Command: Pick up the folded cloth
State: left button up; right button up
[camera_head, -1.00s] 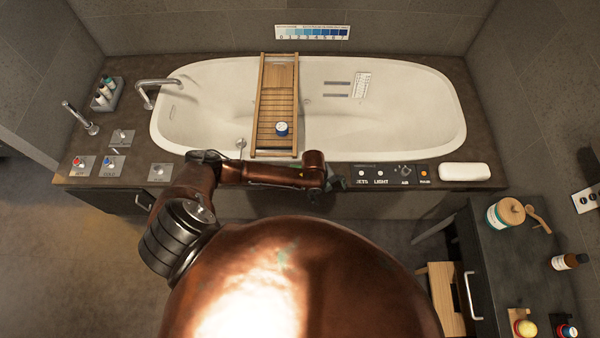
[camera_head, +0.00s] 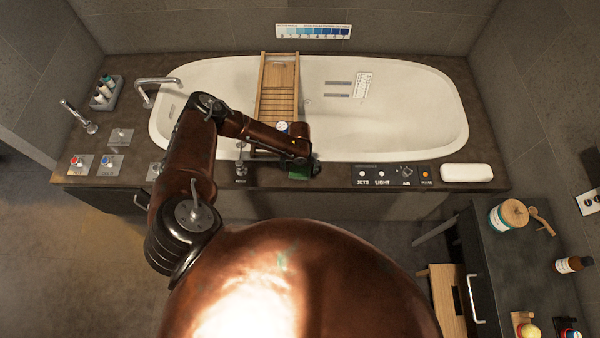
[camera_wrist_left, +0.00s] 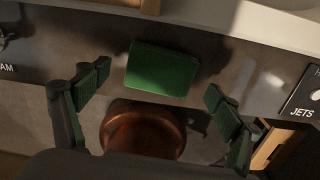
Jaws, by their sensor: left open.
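The folded cloth is a dark green, flat rectangle (camera_wrist_left: 162,70) lying on the counter in front of the tub. In the head view a small green part of it (camera_head: 298,175) shows below the end of my left arm; the rest is hidden. My left gripper (camera_wrist_left: 157,83) is open and empty. Its fingers stand to either side of the cloth's near edge in the left wrist view, apart from the cloth. In the head view the left gripper (camera_head: 312,168) is small and dark beside the cloth. My right gripper is not in view.
A bathtub (camera_head: 400,110) with a wooden caddy (camera_head: 280,75) across it lies behind the cloth. A control panel (camera_head: 390,175) is to the right, and a white block (camera_head: 466,173) is beyond it. Labelled knobs (camera_head: 110,163) and a faucet (camera_head: 158,84) are at the left.

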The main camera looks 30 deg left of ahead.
pick_arm(q)
notch_tip(320, 180, down, 2)
jog(key=c, duration=1.2)
